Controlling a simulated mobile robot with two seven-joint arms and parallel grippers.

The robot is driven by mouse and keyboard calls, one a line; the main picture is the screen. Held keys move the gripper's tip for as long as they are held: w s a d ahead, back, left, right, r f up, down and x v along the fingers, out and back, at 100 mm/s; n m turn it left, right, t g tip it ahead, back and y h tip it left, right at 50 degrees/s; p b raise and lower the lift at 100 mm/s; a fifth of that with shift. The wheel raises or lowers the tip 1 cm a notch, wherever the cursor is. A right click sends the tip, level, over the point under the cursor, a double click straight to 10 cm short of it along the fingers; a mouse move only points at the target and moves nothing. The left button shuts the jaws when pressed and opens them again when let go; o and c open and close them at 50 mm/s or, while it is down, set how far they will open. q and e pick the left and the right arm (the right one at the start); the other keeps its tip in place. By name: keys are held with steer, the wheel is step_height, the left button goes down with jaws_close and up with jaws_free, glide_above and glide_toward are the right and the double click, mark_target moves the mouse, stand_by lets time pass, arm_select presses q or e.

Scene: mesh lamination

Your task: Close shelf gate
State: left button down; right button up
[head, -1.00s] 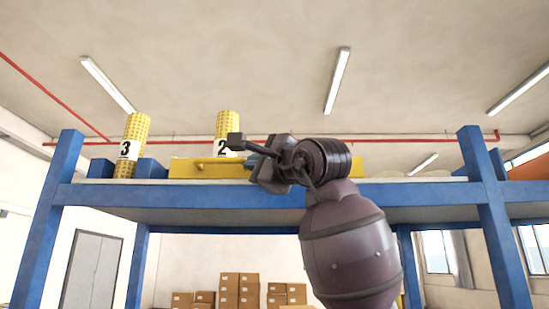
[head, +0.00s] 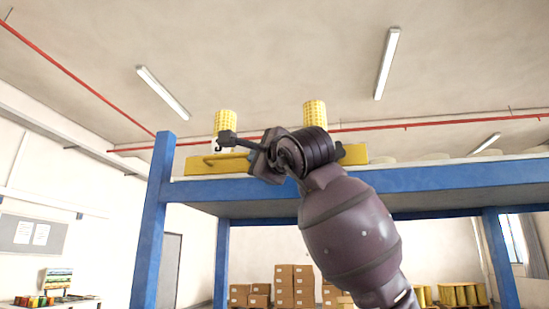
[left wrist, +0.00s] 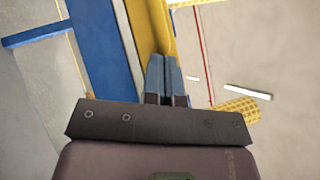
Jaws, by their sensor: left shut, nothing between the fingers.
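The shelf gate is a long yellow bar (head: 215,166) with a small handle, along the top front edge of the blue shelf (head: 420,180). Its left end is close to the shelf's left post (head: 152,225). My left gripper (head: 226,139) is in front of the gate's left part, just above and right of the handle. In the left wrist view its fingers (left wrist: 164,60) are shut and empty, beside the yellow gate (left wrist: 152,28). I cannot tell whether they touch it. My arm hides the gate's middle. My right gripper is not in view.
Yellow rolls (head: 315,113) stand behind the gate; the left one's label is partly hidden by my gripper. Pale round tops (head: 420,157) show farther right on the shelf. Cardboard boxes (head: 292,285) are stacked beyond it. Open room lies left of the shelf.

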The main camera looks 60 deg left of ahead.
arm_select(q)
steer(key=shift+s+a, duration=0.55)
steer(key=shift+s, duration=0.05)
